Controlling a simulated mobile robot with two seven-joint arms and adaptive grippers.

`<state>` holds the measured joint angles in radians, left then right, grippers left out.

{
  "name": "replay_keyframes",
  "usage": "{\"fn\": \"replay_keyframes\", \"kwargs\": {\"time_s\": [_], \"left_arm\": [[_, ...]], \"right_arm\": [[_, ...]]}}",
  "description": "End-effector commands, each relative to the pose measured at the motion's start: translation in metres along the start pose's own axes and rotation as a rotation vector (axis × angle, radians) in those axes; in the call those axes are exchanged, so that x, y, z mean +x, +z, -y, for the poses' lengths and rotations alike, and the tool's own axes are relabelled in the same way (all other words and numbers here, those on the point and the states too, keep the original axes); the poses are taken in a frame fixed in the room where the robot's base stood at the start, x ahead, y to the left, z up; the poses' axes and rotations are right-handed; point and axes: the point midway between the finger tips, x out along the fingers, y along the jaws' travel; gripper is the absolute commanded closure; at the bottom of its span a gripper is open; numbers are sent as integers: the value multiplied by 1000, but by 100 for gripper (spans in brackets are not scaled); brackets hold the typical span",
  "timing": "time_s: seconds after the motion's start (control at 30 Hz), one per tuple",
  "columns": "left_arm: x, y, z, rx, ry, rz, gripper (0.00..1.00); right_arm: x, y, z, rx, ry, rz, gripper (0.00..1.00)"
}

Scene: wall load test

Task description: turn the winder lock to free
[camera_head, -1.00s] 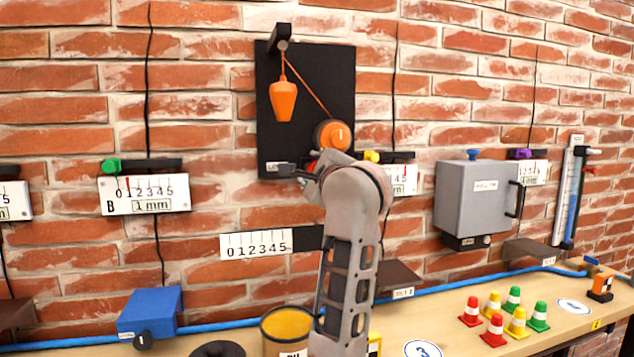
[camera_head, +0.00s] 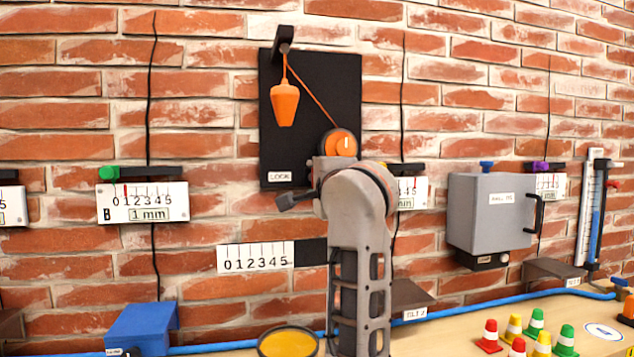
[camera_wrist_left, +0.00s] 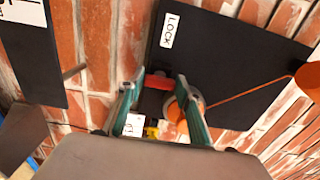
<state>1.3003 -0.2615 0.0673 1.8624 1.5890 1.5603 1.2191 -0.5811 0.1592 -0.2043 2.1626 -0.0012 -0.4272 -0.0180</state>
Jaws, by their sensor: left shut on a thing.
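A black board (camera_head: 300,90) on the brick wall carries the winder, an orange drum (camera_head: 339,143) with a cord running up to a rod and an orange weight (camera_head: 285,104) hanging from it. A white LOCK label (camera_head: 280,177) sits at the board's lower left; it also shows in the left wrist view (camera_wrist_left: 170,30). My left gripper (camera_wrist_left: 160,80) is at the board's lower edge, beside the drum. Its teal fingers are shut on a red lock handle (camera_wrist_left: 153,83), partly hidden. In the head view my wrist hides the handle and fingertips. My right gripper is not in view.
White scales with numbers hang on the wall, one with a green knob (camera_head: 109,173). A grey box (camera_head: 490,215) is at the right. Below are a blue box (camera_head: 143,328), a yellow-topped container (camera_head: 288,341) and several small cones (camera_head: 535,322) on the bench.

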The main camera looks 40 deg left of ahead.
Motion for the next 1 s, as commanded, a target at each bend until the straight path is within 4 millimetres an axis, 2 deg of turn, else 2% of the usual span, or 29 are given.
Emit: {"fn": "replay_keyframes", "kwargs": {"time_s": [0.3, 0.33, 0.37, 0.4, 0.77, 0.87, 1.0], "left_arm": [[0, 0, -2, -5, 3, 0, 87], [0, 0, -2, -5, 3, 0, 58], [0, 0, -1, -4, 3, 0, 50], [0, 0, -1, -4, 3, 0, 49], [0, 0, 2, -3, 1, 0, 49], [0, 0, 12, -5, -1, 0, 49], [0, 0, 36, -6, -3, 0, 49]], "right_arm": [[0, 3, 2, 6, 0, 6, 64], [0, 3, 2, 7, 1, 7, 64], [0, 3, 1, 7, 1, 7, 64], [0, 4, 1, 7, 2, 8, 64], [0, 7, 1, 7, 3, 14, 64], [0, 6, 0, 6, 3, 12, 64], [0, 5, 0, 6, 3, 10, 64]]}}
